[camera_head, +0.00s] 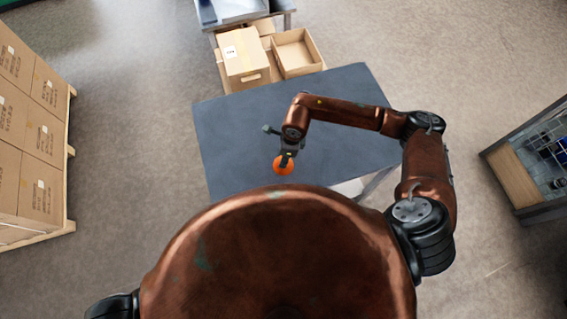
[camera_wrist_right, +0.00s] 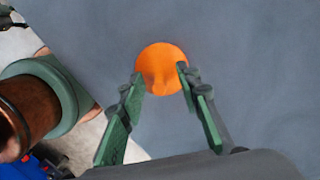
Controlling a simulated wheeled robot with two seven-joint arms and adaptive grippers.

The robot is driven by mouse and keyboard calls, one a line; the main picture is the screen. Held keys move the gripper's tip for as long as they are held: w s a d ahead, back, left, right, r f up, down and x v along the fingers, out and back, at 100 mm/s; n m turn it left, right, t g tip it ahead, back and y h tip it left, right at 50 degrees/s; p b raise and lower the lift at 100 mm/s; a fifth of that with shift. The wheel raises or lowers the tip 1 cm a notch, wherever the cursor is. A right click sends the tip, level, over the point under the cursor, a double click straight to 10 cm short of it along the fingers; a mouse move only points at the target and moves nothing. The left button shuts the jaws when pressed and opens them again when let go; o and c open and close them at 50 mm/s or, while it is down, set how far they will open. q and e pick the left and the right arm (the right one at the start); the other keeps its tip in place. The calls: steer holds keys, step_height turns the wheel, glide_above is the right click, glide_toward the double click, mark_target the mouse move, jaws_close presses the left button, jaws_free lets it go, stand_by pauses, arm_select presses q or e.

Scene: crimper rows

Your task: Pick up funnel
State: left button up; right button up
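The orange funnel (camera_head: 283,167) is near the front edge of the dark grey table (camera_head: 231,125) in the head view. In the right wrist view the funnel (camera_wrist_right: 162,62) appears as a round orange shape, with a darker patch at its lower middle. My right gripper (camera_wrist_right: 160,76) is open, with one green fingertip at each side of the funnel in the picture. I cannot tell whether the fingertips touch it. In the head view the right gripper (camera_head: 287,158) overlaps the funnel's upper part. My left gripper is not in view.
A closed cardboard box (camera_head: 246,65) and an open one (camera_head: 297,52) stand beyond the table's far edge. Stacked cartons (camera_head: 30,125) are at the left, and a rack (camera_head: 535,160) is at the right. The rest of the visible tabletop is clear.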

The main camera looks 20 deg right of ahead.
steer(key=shift+c, duration=0.2)
jaws_close()
stand_by(0.3)
steer(key=shift+r+b, duration=0.3)
steer(key=shift+r, duration=0.55)
steer(key=s+a+r+b, duration=0.2)
steer(key=s+r, duration=0.9)
steer(key=s, duration=0.3)
steer(key=w+d+r+n+g, duration=0.1)
steer(key=w+d+n, duration=0.4)
steer(key=n, duration=0.6)
steer(key=w+d+r+n+g+h, duration=0.1)
steer(key=w+d+r+n, duration=0.1)
steer(key=w+d+n, duration=0.3)
steer(key=w+n+b, duration=0.1)
steer(key=w+n, duration=0.2)
steer(key=n, duration=0.3)
steer(key=shift+d+h, duration=0.3)
